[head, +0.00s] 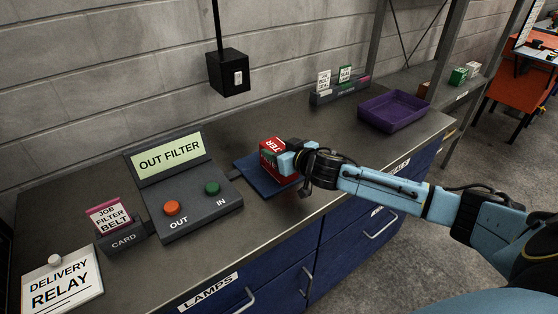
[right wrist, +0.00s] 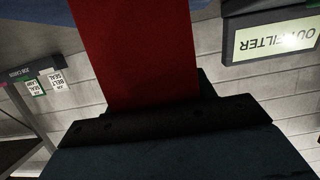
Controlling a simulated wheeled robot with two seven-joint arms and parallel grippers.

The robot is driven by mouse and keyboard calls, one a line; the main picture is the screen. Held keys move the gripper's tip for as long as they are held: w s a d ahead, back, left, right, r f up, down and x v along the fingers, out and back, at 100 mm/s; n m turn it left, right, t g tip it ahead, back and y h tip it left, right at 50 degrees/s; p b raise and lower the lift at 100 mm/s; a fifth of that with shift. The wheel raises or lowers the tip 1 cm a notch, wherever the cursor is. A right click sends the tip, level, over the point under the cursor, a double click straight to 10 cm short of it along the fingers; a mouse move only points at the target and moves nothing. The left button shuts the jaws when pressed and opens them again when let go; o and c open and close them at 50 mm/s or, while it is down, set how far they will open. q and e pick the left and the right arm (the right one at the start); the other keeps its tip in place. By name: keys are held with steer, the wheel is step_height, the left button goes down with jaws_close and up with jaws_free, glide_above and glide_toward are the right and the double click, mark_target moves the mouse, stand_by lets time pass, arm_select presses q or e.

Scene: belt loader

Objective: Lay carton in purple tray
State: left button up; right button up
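The red carton (head: 270,146), with white lettering partly readable as "TER", is at the blue mat (head: 250,170) in the middle of the counter. My right gripper (head: 288,160) is at the carton's right side and hides part of it. In the right wrist view the carton (right wrist: 135,50) is a broad red band right in front of the gripper. Whether the fingers press on it cannot be made out. The purple tray (head: 395,112) stands empty at the counter's far right end. My left gripper is not in view.
The "OUT FILTER" panel (head: 168,156), with orange and green buttons, stands left of the mat. A card rack (head: 338,92) stands behind the tray's left side. Counter between mat and tray is mostly clear.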

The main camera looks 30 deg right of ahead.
steer(key=c, duration=0.7)
step_height(320, 180, up, 10)
steer(key=shift+r+p, duration=0.1)
steer(key=shift+p, duration=0.9)
steer(key=shift+y, duration=0.3)
steer(key=s+a, duration=0.1)
steer(key=a+f, duration=0.1)
steer(key=a, duration=0.1)
steer(key=s+a+f, duration=0.1)
steer(key=a, duration=0.1)
steer(key=shift+s+a+f, duration=0.1)
steer(key=shift+s+f, duration=0.15)
steer(key=shift+s, duration=0.05)
steer(key=s+a+f, duration=0.1)
steer(key=s+a, duration=0.4)
steer(key=a, duration=0.1)
steer(key=shift+f+n, duration=0.15)
steer(key=shift+n, duration=0.15)
steer(key=shift+m+h, duration=0.7)
steer(key=shift+h, duration=0.1)
steer(key=s+a, duration=0.1)
steer(key=s, duration=0.3)
steer(key=s+a+r, duration=0.1)
steer(key=s, duration=0.2)
steer(key=shift+a, duration=0.35)
steer(key=shift+s+d+r, duration=0.1)
steer(key=shift+s+r, duration=0.1)
steer(key=shift+s, duration=0.15)
